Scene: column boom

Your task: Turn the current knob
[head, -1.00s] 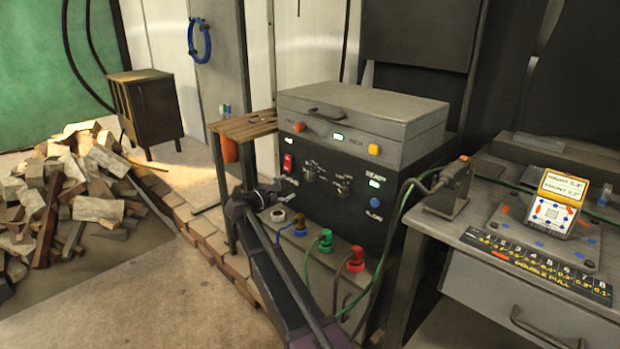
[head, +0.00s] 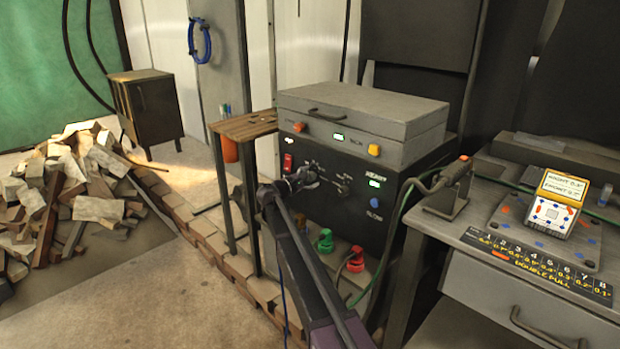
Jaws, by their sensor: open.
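The dark power unit (head: 365,235) stands in the middle of the head view, with a panel facing left-front. A dark round knob (head: 344,186) with pale markings around it shows on the panel's right. A second knob further left is mostly hidden behind my gripper (head: 307,180). The labels are too small to tell which knob is for current. My gripper is open, in front of the panel's left knob area, just left of the visible knob. I cannot tell whether it touches the panel.
A red switch (head: 288,163) sits left of my gripper and a blue button (head: 374,202) sits right. Green (head: 325,240) and red (head: 356,259) cable plugs stand below. A grey box (head: 365,122) rests on top. A small wooden table (head: 243,127) stands left; a workbench (head: 490,255) stands right.

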